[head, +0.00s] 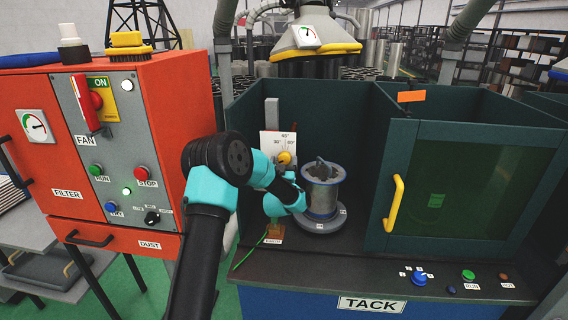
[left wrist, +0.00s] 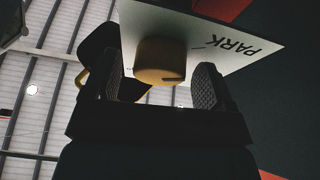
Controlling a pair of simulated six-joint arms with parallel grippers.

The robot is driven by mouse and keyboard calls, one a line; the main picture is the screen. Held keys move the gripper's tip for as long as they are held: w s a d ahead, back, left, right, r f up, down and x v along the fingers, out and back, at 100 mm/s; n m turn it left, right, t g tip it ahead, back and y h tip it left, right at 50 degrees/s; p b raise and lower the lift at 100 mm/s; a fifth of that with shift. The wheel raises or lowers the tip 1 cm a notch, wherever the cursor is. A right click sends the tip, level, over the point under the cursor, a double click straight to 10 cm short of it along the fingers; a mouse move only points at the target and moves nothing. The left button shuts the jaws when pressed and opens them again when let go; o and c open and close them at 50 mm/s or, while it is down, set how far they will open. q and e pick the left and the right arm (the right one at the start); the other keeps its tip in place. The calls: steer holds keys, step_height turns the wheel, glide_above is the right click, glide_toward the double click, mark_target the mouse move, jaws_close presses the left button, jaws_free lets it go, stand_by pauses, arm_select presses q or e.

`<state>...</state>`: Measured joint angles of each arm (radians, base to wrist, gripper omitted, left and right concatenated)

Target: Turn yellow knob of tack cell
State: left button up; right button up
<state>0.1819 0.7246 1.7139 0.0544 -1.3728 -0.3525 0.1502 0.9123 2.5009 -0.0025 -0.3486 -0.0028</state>
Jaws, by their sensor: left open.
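The yellow knob (head: 285,157) sits on a white dial plate (head: 270,140) with degree marks, inside the left bay of the tack cell (head: 345,110). My left arm reaches into the bay, and its wrist is just below and beside the knob; its fingers are hard to make out there. In the left wrist view, my left gripper (left wrist: 160,82) is open, with one dark finger on each side of the yellow knob (left wrist: 160,60). Gaps show between knob and fingers. The plate (left wrist: 200,32) carries the word PARK. My right gripper is not in view.
A grey flanged cylinder (head: 322,190) stands on a round base right beside my left wrist. A yellow-rimmed hood (head: 315,45) hangs above. A door with a yellow handle (head: 394,203) is at the right. The orange fan cabinet (head: 180,105) stands close on the left.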

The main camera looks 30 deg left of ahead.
arm_select(q)
steer(key=shift+c, duration=0.4)
steer(key=c, duration=1.2)
